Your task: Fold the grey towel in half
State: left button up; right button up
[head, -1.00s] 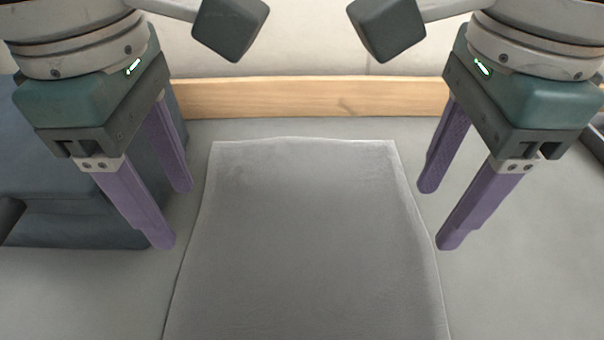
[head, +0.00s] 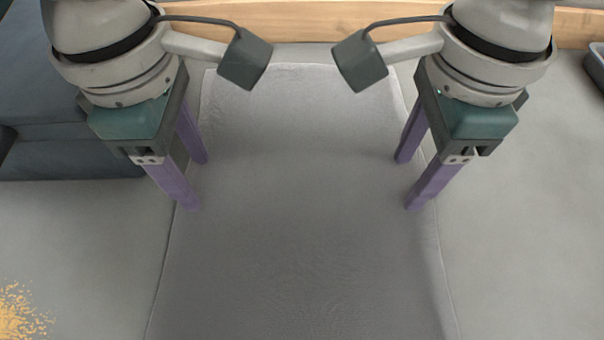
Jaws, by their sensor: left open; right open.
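The grey towel (head: 300,220) lies flat and spread out on the grey surface in the head view. Its far edge shows near the wooden strip, and its near edge runs out of the picture at the bottom. My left gripper (head: 198,187) is open and empty at the towel's left edge, fingers pointing down. My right gripper (head: 408,185) is open and empty at the towel's right edge, fingers pointing down. I cannot tell whether the fingertips touch the towel. Parts of the towel's far side edges are hidden behind the grippers.
A wooden strip (head: 300,22) runs along the back. A dark blue-grey block (head: 60,150) stands at the left. A dark tray (head: 597,65) shows at the right edge. Yellowish grains (head: 18,312) lie at the lower left. The surface right of the towel (head: 520,230) is clear.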

pick_arm(q)
jog(key=shift+f, duration=0.15)
grip_shut()
pick_arm(e)
jog(key=shift+f, duration=0.1)
grip_shut()
dwell(0.6)
